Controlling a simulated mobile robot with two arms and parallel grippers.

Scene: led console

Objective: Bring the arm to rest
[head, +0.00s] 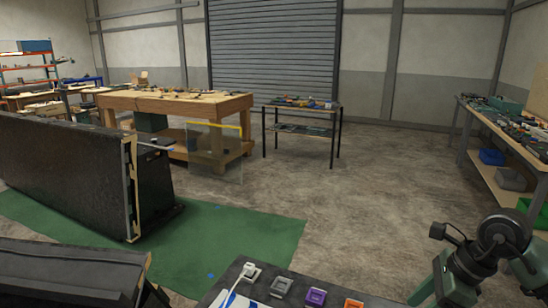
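My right arm (490,250), green and black, is bent at the lower right of the head view. Its gripper is not visible; the arm runs out of the bottom of the picture. My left arm and gripper are not in view. Below the middle, a dark console top (228,279) carries a row of square pieces: white (251,272), grey (281,286), purple (315,297) and orange (353,304). The lower edge of the picture cuts the console off.
A large black panel (65,170) stands on a green mat (255,233) at the left. Another dark panel (70,275) fills the lower left corner. A wooden workbench (175,103), a small rack (303,105) and a right-hand bench (500,127) stand farther back. The middle floor is clear.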

